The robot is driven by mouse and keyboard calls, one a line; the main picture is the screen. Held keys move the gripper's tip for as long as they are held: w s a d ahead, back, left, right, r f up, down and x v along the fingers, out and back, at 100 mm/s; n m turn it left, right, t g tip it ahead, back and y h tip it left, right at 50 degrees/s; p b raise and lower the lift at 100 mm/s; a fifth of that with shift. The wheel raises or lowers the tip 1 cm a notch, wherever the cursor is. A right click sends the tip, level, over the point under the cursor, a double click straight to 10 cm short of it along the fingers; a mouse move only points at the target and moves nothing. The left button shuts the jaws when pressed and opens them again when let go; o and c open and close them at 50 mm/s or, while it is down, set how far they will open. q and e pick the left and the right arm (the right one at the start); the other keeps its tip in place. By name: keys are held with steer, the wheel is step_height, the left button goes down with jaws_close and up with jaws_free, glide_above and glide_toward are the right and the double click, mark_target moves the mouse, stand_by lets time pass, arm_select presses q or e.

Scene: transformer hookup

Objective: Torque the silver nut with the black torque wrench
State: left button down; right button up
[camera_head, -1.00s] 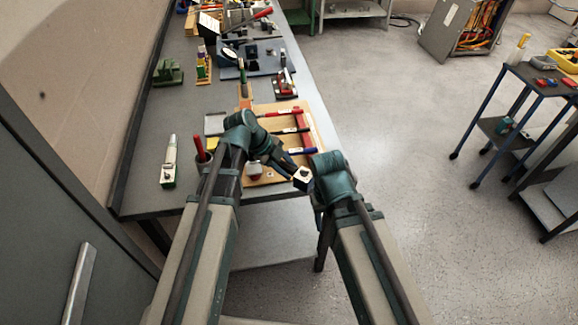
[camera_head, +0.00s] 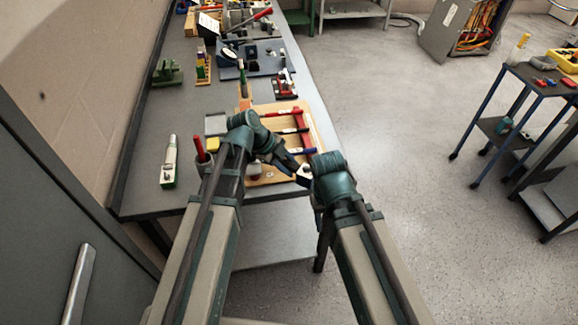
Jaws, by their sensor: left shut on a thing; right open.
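My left gripper (camera_head: 291,165) is at the near right part of the wooden board (camera_head: 262,180), over the bench edge. It is shut on a small pale, dark-marked piece (camera_head: 302,171), which my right arm partly covers. My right gripper (camera_head: 309,184) is open, close beside that piece; its fingers are mostly hidden by my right arm. Several bar-like tools with coloured ends lie across the board, one with a red end (camera_head: 286,112) and one with a dark end (camera_head: 303,151). I cannot tell which is the black torque wrench. I cannot make out the silver nut.
A white-and-green instrument (camera_head: 168,165) and a red-handled tool in a cup (camera_head: 201,150) stand at the left of the bench (camera_head: 150,195). A yellow block (camera_head: 212,144) is beside the board. Trays and fixtures fill the far bench.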

arm_select(q)
steer(key=shift+r, duration=0.1)
steer(key=shift+r+p, duration=2.2)
steer(key=shift+p, duration=0.1)
steer(key=shift+f, duration=0.1)
